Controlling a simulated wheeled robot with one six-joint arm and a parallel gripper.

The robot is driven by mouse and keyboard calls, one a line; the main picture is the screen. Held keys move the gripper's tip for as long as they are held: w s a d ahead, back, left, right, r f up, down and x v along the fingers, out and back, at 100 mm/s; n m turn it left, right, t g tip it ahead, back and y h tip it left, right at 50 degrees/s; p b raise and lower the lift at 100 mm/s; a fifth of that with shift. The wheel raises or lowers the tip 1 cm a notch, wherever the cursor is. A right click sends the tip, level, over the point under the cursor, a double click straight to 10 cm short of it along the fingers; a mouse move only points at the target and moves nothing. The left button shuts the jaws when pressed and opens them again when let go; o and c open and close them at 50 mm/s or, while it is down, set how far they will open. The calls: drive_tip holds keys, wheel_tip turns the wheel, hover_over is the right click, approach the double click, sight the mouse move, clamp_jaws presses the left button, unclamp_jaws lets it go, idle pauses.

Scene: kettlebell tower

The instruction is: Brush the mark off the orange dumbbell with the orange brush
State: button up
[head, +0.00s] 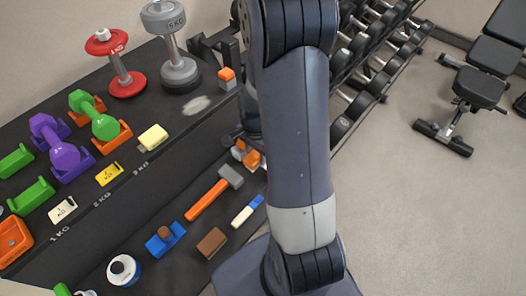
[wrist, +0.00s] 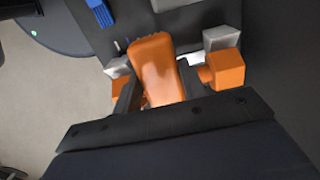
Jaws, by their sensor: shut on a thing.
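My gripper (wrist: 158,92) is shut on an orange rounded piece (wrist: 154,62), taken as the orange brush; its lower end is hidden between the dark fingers. An orange block (wrist: 225,70) sits just right of the fingers, beside a grey block (wrist: 222,40); more orange shows at the left finger. These may be parts of the orange dumbbell, but I cannot tell. A small white patch lies between the held piece and the grey block; I cannot tell if it is the mark. In the head view my arm partly hides this area, where orange and grey pieces (head: 252,160) show.
An orange-handled hammer (head: 207,200) and a blue-and-white brush (head: 248,210) lie on the lower shelf. A pale smear (head: 196,105) marks the upper surface.

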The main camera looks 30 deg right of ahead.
drive_tip(key=shift+s, duration=0.15)
drive_tip(key=shift+w+a, duration=0.2)
drive_tip(key=shift+w, duration=0.45)
drive_tip(key=shift+w+a, duration=0.2)
drive_tip(key=shift+w, duration=0.4)
drive_tip(key=shift+s, duration=0.15)
drive_tip(key=shift+s+d+f, duration=0.1)
drive_tip(key=shift+s+d, duration=0.15)
drive_tip(key=shift+s, duration=0.35)
drive_tip(key=shift+s+d+f, duration=0.1)
drive_tip(key=shift+s+d, duration=0.1)
drive_tip(key=shift+s, duration=0.35)
drive_tip(key=shift+w+a+r, duration=0.1)
drive_tip(key=shift+w+a, duration=0.15)
drive_tip(key=shift+w, duration=0.35)
drive_tip(key=shift+w+a+r, duration=0.1)
drive_tip(key=shift+w+a, duration=0.1)
drive_tip(key=shift+w, duration=0.4)
